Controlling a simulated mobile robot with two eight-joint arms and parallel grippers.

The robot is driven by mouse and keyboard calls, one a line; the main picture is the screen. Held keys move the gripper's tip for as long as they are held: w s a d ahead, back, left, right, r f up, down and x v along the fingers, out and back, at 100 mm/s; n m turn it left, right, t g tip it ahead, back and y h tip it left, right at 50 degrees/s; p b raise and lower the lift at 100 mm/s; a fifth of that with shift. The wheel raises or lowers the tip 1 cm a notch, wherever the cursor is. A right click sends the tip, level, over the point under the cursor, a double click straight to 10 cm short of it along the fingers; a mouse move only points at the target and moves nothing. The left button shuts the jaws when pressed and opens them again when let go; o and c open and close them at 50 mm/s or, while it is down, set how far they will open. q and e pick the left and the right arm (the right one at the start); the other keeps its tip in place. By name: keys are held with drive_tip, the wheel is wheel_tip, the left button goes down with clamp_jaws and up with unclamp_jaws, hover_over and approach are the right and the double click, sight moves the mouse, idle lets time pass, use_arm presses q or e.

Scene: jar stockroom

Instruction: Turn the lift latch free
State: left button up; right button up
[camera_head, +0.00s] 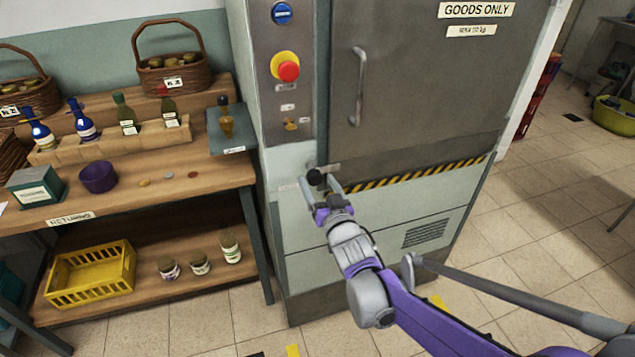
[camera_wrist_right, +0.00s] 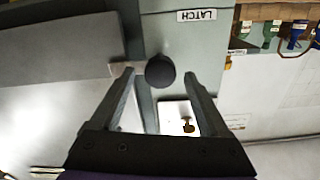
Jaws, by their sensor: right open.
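The lift latch has a round black knob (camera_head: 314,176) on a short grey bar, at the lower left corner of the lift door (camera_head: 405,75). My right gripper (camera_head: 324,185) is open at the latch. Its fingers (camera_wrist_right: 157,79) stand on either side of the knob, with a gap on each side visible. I cannot tell how deep the knob sits between them. The latch bar points toward the door side. My left gripper is not in view.
The door has a vertical handle (camera_head: 358,88) and a striped yellow-black strip (camera_head: 415,174) below. A red stop button (camera_head: 288,71) is above the latch. A wooden shelf (camera_head: 215,176) with bottles, baskets and a yellow crate (camera_head: 92,283) stands left.

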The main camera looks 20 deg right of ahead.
drive_tip(key=shift+w, duration=0.45)
clamp_jaws()
idle(1.2)
